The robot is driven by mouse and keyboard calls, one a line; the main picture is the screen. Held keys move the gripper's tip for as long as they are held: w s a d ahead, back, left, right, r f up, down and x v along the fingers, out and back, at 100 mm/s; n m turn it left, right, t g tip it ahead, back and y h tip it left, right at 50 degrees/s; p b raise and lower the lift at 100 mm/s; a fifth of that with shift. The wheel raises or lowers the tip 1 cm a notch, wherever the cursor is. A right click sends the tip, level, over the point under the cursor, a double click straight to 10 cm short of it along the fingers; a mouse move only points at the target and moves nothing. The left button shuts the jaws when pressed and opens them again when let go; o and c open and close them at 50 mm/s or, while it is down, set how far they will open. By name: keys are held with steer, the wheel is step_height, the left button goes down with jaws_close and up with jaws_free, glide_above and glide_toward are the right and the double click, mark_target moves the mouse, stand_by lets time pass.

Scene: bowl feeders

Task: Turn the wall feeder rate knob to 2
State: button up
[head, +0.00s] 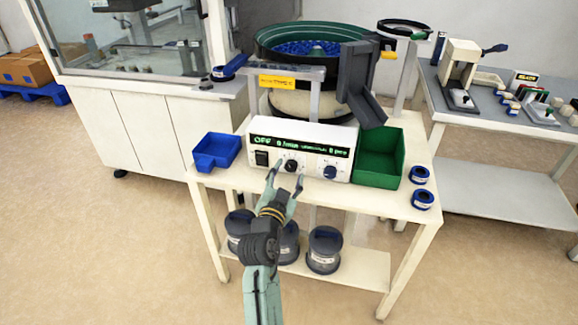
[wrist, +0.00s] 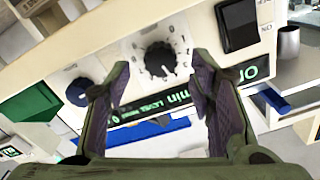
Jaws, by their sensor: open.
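A white control box (head: 301,147) with a green lit display stands on the cream table. Its front has a black knob (head: 291,165) in the middle and a blue knob (head: 330,172) to the right. Which knob is labelled wall feeder rate is not readable. My gripper (head: 283,178) is open and empty, in front of the black knob. In the wrist view, the black knob (wrist: 159,59) appears between the two spread fingertips, with no clear contact. The blue knob (wrist: 77,92) is outside the fingers.
A black rocker switch (head: 261,158) sits left of the black knob. A blue bin (head: 217,150) stands left of the box and a green bin (head: 380,158) right of it. A grey chute (head: 362,88) and bowl feeder (head: 300,38) rise behind. The floor in front is clear.

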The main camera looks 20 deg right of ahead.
mark_target(291, 166)
steer(key=shift+x, duration=1.3)
steer(key=shift+c, duration=0.4)
steer(key=c, duration=1.1)
